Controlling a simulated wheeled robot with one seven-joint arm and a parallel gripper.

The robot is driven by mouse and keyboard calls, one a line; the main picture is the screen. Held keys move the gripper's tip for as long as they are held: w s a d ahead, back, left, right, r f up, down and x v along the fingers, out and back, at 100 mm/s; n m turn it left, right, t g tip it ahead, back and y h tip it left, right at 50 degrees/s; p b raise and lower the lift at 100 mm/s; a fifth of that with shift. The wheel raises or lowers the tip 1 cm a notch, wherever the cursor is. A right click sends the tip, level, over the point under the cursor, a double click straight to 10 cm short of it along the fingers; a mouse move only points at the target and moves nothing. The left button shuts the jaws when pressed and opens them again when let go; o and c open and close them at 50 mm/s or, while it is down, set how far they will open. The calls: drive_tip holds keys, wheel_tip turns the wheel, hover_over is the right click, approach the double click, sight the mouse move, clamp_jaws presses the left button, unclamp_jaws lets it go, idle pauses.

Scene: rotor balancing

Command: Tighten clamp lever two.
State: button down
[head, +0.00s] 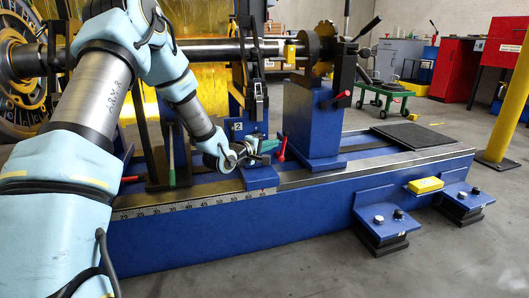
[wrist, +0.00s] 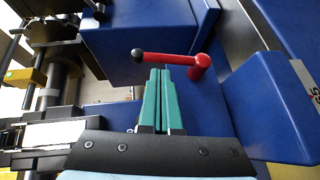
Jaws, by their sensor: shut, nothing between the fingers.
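Clamp lever two (head: 281,145) is a red lever at the foot of the blue pedestal marked 2 (head: 236,127). In the wrist view the lever (wrist: 180,60) lies nearly crosswise, its black knob to the left and its red hub to the right, beside a blue block. My gripper (head: 269,147) is at the lever from the left in the head view. In the wrist view its teal fingers (wrist: 160,72) are shut together, with nothing between them. Their tips are right at the lever's arm; I cannot tell whether they touch it.
The blue bed has a scale (head: 190,201) along its front edge. Another red lever (head: 340,98) is on the right blue pedestal (head: 308,120). A green-handled tool (head: 171,163) stands left of my wrist. A yellow block (head: 425,185) lies on the right. The rotor shaft (head: 215,48) runs above.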

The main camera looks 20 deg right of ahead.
drive_tip(key=shift+w+d+f, duration=0.1)
drive_tip(key=shift+w+d, duration=0.15)
drive_tip(key=shift+d, duration=0.3)
drive_tip(key=shift+d+r+y+p, duration=0.2)
drive_tip(key=shift+y+p, duration=0.1)
drive_tip(key=shift+p, duration=0.5)
